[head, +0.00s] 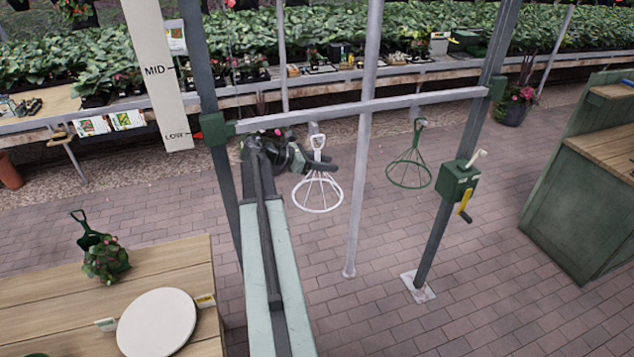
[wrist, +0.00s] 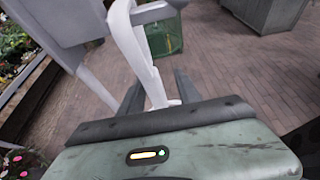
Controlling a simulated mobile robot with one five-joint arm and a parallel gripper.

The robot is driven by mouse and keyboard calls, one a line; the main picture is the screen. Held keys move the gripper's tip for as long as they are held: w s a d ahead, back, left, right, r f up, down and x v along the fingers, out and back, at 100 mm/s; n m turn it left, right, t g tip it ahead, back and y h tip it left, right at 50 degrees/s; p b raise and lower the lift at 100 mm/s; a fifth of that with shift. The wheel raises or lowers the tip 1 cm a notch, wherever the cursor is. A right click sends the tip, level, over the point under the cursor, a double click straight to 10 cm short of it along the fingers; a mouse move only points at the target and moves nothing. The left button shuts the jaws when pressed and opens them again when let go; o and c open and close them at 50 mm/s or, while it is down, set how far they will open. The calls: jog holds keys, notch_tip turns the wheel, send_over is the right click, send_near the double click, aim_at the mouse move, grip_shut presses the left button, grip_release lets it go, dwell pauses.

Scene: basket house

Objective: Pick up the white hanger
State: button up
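The white hanger (head: 318,211), a loop on top with spokes flaring down to a ring, hangs upright from a peg on the grey crossbar (head: 365,107). My gripper (head: 328,163) is at its upper stem, below the loop, with dark fingers pointing right. In the wrist view the white hanger (wrist: 138,50) runs down between the two fingers of my gripper (wrist: 160,88). The fingers are apart, with a gap visible beside the stem, so my gripper looks open around it. The hanger's lower part is hidden in the wrist view by my gripper body.
A green hanger (head: 409,175) hangs farther right on the same bar. A pale pole (head: 362,190) stands just right of the white hanger. A green crank box (head: 459,181) is on the right post. A wooden table (head: 60,310) is at lower left. Brick floor below is clear.

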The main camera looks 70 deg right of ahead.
grip_shut()
dwell(1.3)
